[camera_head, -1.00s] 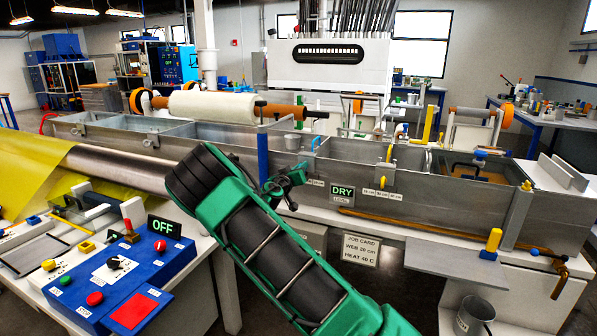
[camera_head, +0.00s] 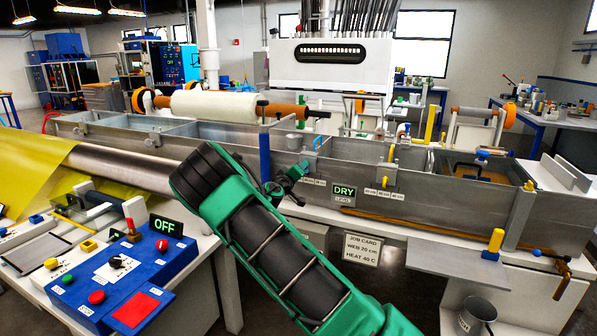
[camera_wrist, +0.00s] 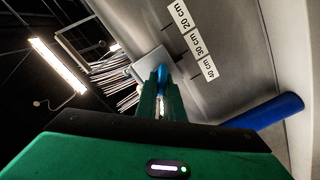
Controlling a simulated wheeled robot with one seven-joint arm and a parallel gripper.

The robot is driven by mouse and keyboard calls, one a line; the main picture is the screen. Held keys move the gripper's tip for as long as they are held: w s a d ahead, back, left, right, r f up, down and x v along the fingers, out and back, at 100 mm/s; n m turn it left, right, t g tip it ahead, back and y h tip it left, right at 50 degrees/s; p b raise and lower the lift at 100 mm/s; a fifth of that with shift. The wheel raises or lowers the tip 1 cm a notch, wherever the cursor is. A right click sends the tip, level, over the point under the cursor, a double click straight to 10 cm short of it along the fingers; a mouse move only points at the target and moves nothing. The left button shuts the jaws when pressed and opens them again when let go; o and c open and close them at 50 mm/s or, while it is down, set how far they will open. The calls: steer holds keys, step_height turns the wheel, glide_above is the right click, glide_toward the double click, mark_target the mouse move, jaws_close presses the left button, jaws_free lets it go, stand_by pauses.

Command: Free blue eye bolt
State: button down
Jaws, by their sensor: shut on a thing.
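My gripper (camera_wrist: 160,98) is shut on a small blue piece, the blue eye bolt (camera_wrist: 162,74), at the middle of the wrist view. The jaws hide most of it, so its ring and shank cannot be made out. In the head view my gripper (camera_head: 298,172) is at the front wall of the steel bath, by a 20/30/40 cm scale. A small blue piece (camera_head: 316,143) shows at the bath rim just above the jaws, likely the same bolt. The scale (camera_wrist: 194,42) is to the right of the jaws in the wrist view.
A blue post (camera_head: 263,155) stands close left of the gripper; it seems to be the blue cylinder (camera_wrist: 268,112) in the wrist view. A DRY sign (camera_head: 344,191) is on the bath wall to the right. A blue control box (camera_head: 125,275) stands front left.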

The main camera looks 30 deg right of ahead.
steer(key=shift+s+d, duration=0.1)
steer(key=c, duration=1.9)
jaws_free()
steer(key=v, duration=1)
steer(key=shift+a, duration=0.35)
steer(key=shift+s+f, duration=0.1)
steer(key=shift+s, duration=0.05)
